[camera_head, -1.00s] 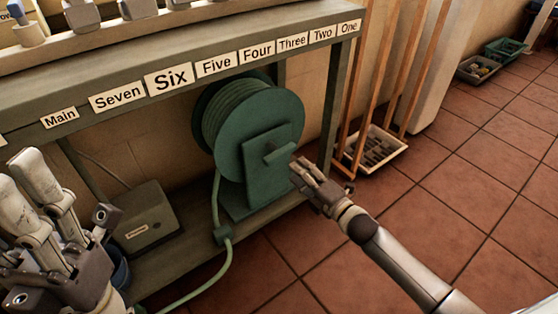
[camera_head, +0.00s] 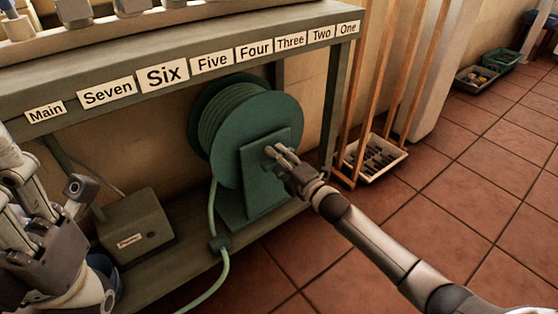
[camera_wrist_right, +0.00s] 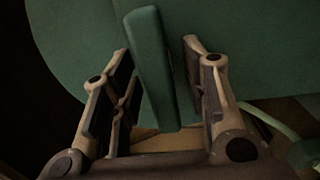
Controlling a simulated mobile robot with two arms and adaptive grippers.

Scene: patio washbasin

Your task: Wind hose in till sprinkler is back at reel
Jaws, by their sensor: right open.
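The green hose reel (camera_head: 262,112) stands on the lower shelf of the bench, with several turns of green hose (camera_head: 212,115) on its drum. The hose runs down through a small guide block (camera_head: 218,244) and leaves the head view at the bottom. The sprinkler is not in view. My right gripper (camera_head: 272,153) is at the reel's front, by its crank. In the right wrist view, its open fingers (camera_wrist_right: 160,90) stand on either side of a green bar (camera_wrist_right: 151,65), with gaps visible. My left gripper (camera_head: 25,190) is at the left edge, partly cut off.
The bench edge (camera_head: 200,62) above the reel carries labels, among them Main, Six and One. A grey box (camera_head: 135,224) sits on the lower shelf. Wooden poles and a pale tray (camera_head: 388,165) stand right of the bench.

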